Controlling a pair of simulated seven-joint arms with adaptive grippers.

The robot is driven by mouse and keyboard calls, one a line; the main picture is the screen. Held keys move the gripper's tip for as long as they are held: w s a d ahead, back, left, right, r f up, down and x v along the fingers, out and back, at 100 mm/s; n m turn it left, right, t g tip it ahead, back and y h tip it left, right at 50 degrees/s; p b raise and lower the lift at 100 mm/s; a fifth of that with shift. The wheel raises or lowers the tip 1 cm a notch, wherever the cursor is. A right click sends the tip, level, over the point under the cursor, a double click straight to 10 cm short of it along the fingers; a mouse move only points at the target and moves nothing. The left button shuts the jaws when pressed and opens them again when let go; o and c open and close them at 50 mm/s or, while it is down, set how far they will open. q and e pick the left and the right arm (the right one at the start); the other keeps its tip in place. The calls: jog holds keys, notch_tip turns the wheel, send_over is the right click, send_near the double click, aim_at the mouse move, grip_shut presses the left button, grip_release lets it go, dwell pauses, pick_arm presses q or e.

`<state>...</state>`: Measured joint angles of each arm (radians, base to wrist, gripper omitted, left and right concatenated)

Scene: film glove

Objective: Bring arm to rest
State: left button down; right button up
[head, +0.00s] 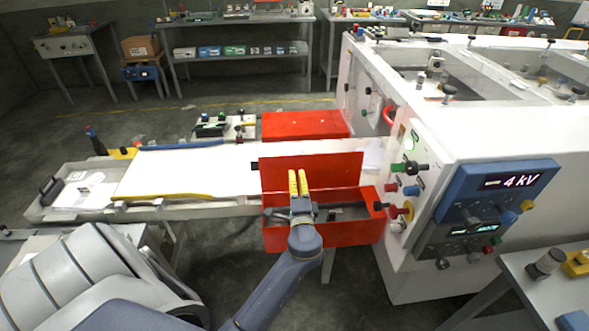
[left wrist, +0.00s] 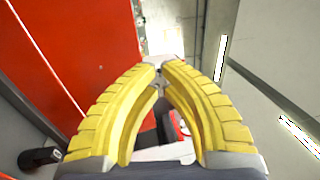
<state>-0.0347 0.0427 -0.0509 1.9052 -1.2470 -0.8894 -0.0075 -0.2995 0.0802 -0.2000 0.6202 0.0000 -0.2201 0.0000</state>
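My left gripper (head: 298,172) has yellow ribbed fingers and is in front of the upright red panel of the machine's guard (head: 335,168), above the open red box (head: 350,232). In the left wrist view the yellow fingers (left wrist: 160,72) curve together and their tips meet or nearly meet, with nothing seen between them. The red panel (left wrist: 75,45) is close on the left in that view. My right gripper is not in view.
A white machine (head: 400,262) with knobs and a blue display box (head: 497,189) stands to the right. A white conveyor bed (head: 190,172) runs left from the red guard.

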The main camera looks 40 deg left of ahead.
pick_arm(q)
jog(key=s+d+f+n+g+h, duration=0.1)
jog(key=s+d+f+g+h, duration=0.15)
jog(key=s+f, duration=0.45)
jog(key=s+d+f+n+g+h, duration=0.1)
jog(key=s+d+f+g+h, duration=0.15)
jog(key=s, duration=0.95)
jog(key=s+d+f+n+g+h, duration=0.1)
jog(key=s+d+f+g+h, duration=0.25)
jog(key=s, duration=0.55)
jog(key=s+d+f+g+h, duration=0.1)
jog(key=d+f+h, duration=0.1)
jog(key=f, duration=1.4)
jog(key=s+d+f+g+h, duration=0.1)
jog(key=s+d+f, duration=0.1)
jog(key=f, duration=1.5)
jog(key=s+f+n+g+h, duration=0.1)
jog(key=s+f+n+g, duration=0.2)
jog(key=s+f, duration=1.7)
jog(key=shift+s+h, duration=0.35)
jog(key=shift+s, duration=0.35)
